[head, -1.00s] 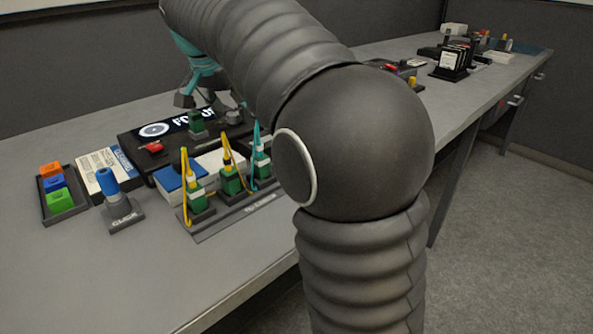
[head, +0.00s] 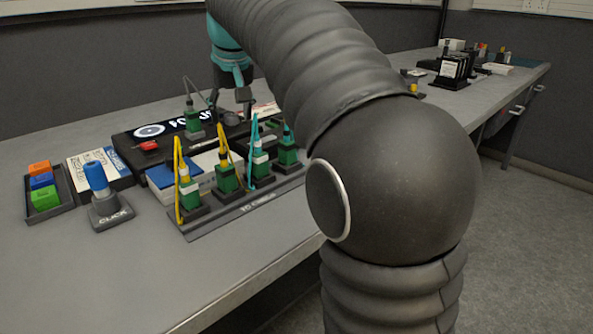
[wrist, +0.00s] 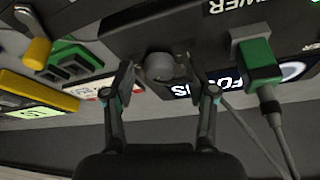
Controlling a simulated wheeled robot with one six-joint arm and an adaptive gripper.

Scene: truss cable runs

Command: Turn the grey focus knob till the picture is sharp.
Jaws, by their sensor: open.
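The grey focus knob (wrist: 158,68) sits on the dark device box (wrist: 140,22). My gripper (wrist: 164,88) is open, with one finger on each side of the knob; I cannot tell whether they touch it. In the head view my gripper (head: 228,101) is over the right part of the box, and the knob (head: 231,118) is small and partly hidden. The picture (head: 172,128) is a black strip with a white ring and white letters, partly covered by a green plug. The letters are legible, but I cannot tell how sharp they are.
The green plug (wrist: 262,62) with a grey cable stands close beside the knob. Several green connectors with yellow and blue cables (head: 228,178) stand in front of the box. A blue-topped CLICK tool (head: 97,178) and a tray (head: 62,205) of coloured blocks are at left.

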